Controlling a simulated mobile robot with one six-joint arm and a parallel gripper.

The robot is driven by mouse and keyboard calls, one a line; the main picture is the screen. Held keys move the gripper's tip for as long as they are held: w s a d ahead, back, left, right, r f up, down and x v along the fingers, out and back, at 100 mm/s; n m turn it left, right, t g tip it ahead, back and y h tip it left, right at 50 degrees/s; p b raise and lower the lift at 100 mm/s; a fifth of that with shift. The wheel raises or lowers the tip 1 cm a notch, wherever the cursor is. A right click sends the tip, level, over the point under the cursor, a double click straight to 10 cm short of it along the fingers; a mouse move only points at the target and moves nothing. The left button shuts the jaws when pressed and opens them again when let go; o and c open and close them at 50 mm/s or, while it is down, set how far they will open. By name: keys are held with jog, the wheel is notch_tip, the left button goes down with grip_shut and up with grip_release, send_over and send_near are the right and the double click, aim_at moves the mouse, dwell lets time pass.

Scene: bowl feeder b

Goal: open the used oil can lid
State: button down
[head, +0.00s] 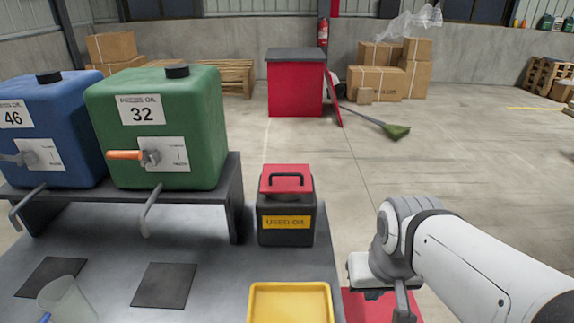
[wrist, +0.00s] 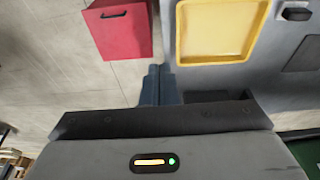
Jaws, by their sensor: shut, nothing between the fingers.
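The used oil can (head: 286,225) is a dark box with a yellow "USED OIL" label, standing at the table's far right corner in the head view. Its red lid (head: 277,186) with a black handle lies flat on top and looks closed. My gripper shows in the wrist view with its blue-grey fingers (wrist: 159,84) together and empty. In the head view my gripper is mostly hidden or cut off at the lower edge, to the right of and nearer than the can, apart from it.
A yellow tray (head: 290,285) lies in front of the can; it also shows in the wrist view (wrist: 181,35). A red box (wrist: 125,38) with a handle stands beside the table. Green (head: 165,115) and blue (head: 45,120) oil tanks with taps stand left. A clear jug (head: 65,298) is front left.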

jog(key=w+a+f+m+t+y+b, duration=0.25)
jog(key=w+a+m+t+b, duration=0.25)
jog(key=w+a+m+b, duration=0.4)
jog(key=w+a+f+m+t+y+b, duration=0.2)
jog(key=w+a+f+m+t+b, duration=0.3)
jog(key=w+m+b, duration=0.45)
jog(key=w+r+m+t+h+b, duration=0.1)
jog(key=w+m+t+b, duration=0.1)
jog(key=w+m+b, duration=0.3)
jog(key=w+a+r+m+t+h+b, duration=0.1)
jog(key=w+r+m+t+h+b, duration=0.1)
jog(key=w+m+b, duration=0.3)
jog(key=w+r+m+t+h+b, duration=0.1)
jog(key=w+m+t+h+b, duration=0.1)
jog(key=w+m+b, duration=0.3)
jog(key=shift+w+a+r+m+t, duration=0.1)
jog(key=shift+w+r+m+t, duration=0.2)
jog(key=shift+m, duration=0.4)
jog(key=shift+s+a+r+m+t, duration=0.1)
jog(key=shift+m+t, duration=0.3)
jog(key=shift+m, duration=0.25)
